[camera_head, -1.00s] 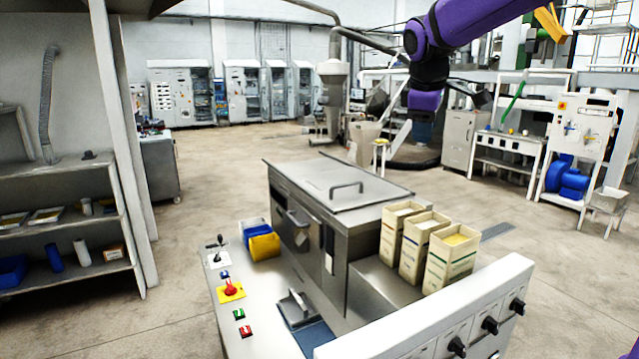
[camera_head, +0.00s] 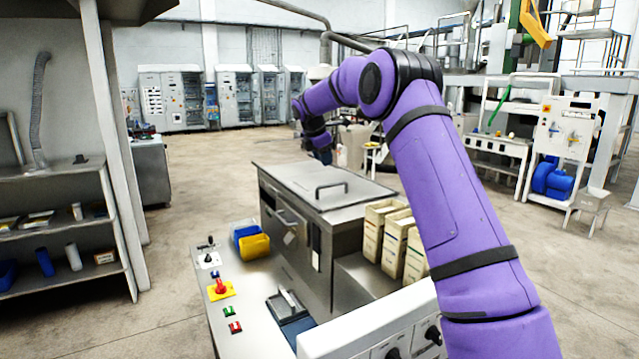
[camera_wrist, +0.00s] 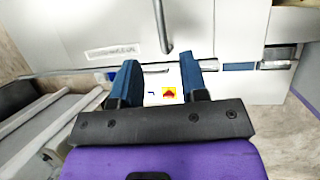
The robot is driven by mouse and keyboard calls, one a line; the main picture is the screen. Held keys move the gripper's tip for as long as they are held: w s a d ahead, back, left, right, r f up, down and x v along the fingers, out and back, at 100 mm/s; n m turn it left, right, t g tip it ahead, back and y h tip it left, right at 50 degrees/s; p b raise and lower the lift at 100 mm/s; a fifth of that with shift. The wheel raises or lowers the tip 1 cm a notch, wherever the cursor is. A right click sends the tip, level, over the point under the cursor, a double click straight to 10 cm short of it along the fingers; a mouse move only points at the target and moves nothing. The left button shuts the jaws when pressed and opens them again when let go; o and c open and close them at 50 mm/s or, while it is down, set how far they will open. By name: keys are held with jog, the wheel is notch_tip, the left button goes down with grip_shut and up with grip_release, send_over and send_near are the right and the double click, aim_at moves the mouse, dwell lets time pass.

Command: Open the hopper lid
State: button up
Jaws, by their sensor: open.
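The hopper lid (camera_head: 305,181) is a flat grey metal plate, lying closed on top of the steel hopper box. Its bar handle (camera_head: 331,185) stands up from the lid. In the wrist view the pale lid surface (camera_wrist: 100,25) fills the upper part, with the handle (camera_wrist: 163,28) at top centre. My gripper (camera_wrist: 157,75) is open, its two blue fingers apart with nothing between them. The handle appears beyond the fingertips, not between them. In the head view my gripper (camera_head: 322,152) is small and dark, above the far side of the lid; its fingers are unclear there.
Several cream cartons (camera_head: 394,240) stand right of the hopper, partly hidden by my arm. A yellow bin (camera_head: 254,246) and a red knob on a yellow plate (camera_head: 220,288) are on the left. A shelf unit (camera_head: 60,235) stands further left. The floor behind is open.

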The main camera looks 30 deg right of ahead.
aim_at(330, 185)
jog(key=x, duration=1)
jog(key=shift+d+f, duration=0.1)
jog(key=shift+f, duration=0.15)
grip_shut()
